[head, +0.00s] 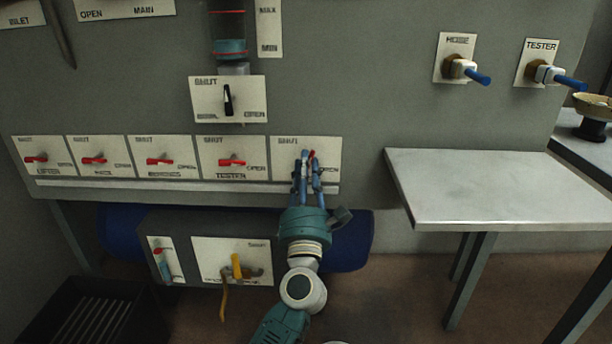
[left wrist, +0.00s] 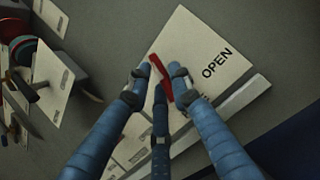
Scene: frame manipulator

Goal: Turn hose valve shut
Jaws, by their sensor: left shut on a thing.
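A row of valve plates with red handles runs along the lower panel. My left gripper (head: 308,160) is at the rightmost plate (head: 283,152) and is shut on its red handle (head: 311,154). In the left wrist view the red handle (left wrist: 161,77) lies slanted between the fingertips, beside the word OPEN. The gripper hides this plate's name, so I cannot read which valve it is. The fourth plate (head: 214,146), marked TESTER, has a level red handle. A plate reading HOSE (head: 456,44), with a blue-levered fitting (head: 467,70), is at upper right. My right gripper is not in view.
A ledge (head: 150,186) runs just under the valve row. A bare grey table (head: 500,190) stands at right. A black-handled valve plate (head: 205,98) is above the row. A grey box with a yellow handle (head: 237,266) sits below.

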